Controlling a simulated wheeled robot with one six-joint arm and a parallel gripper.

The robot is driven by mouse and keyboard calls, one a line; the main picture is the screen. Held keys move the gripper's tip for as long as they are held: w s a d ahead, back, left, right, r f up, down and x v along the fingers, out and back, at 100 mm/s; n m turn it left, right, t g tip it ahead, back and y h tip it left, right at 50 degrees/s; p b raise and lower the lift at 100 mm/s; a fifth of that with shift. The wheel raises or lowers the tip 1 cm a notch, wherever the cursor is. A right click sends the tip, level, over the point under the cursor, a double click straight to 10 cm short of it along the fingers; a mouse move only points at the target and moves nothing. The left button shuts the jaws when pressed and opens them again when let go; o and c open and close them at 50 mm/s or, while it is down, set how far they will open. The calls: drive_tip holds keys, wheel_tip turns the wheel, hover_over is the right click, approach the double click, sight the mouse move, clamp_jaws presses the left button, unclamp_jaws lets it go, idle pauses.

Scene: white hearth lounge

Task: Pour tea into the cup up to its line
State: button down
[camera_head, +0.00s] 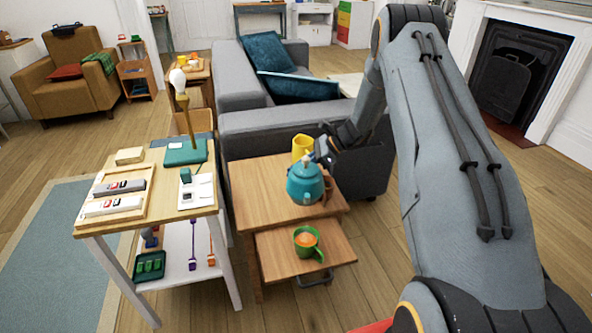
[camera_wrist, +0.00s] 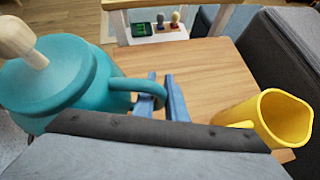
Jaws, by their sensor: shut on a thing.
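The teal teapot (camera_head: 303,186) with a pale lid knob is upright over the wooden side table (camera_head: 256,186). I cannot tell whether its base touches the tabletop. My gripper (camera_head: 322,158) is behind it. In the wrist view my gripper (camera_wrist: 163,84) has its blue fingers shut on the handle of the teapot (camera_wrist: 62,78). The green cup (camera_head: 300,253) stands upright on the lower pulled-out board (camera_head: 338,250), in front of the teapot. Orange shows inside the cup; its line is not distinguishable.
A yellow jug (camera_head: 302,146) stands behind the teapot, and in the wrist view the jug (camera_wrist: 262,122) is to the right of my gripper. A brown object (camera_head: 328,190) is beside the teapot. A cluttered white-legged table (camera_head: 150,220) stands left; a grey sofa (camera_head: 235,85) is behind.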

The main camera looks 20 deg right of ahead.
drive_tip(key=shift+r, duration=0.2)
drive_tip(key=shift+r+p, duration=0.95)
drive_tip(key=shift+r, duration=0.95)
